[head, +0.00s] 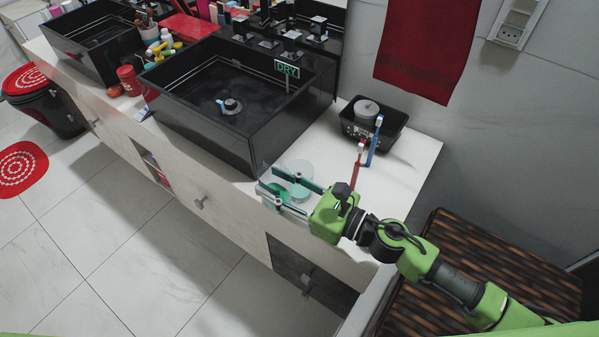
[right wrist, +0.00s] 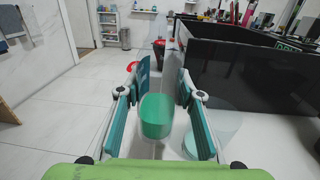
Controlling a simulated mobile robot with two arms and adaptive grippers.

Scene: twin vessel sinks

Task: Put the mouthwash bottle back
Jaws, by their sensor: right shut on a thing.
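The mouthwash bottle (head: 278,191) shows as green liquid in a mostly clear body, between the fingers of my right gripper (head: 284,190) in the head view. In the right wrist view the green part of the bottle (right wrist: 157,116) is between the two teal-padded fingers of the right gripper (right wrist: 161,88). The right gripper is shut on it, near the counter's front edge, right of the near black sink. The bottle's clear upper part is hard to make out. I cannot tell whether its base touches the counter. My left gripper is in neither view.
A pale teal, see-through round item (head: 301,191) is close beside the gripper. Behind it are a red and a blue toothbrush (head: 375,140) and a black tray (head: 392,137). The black vessel sink (head: 262,137) stands left. The white counter (head: 415,160) is bare at right.

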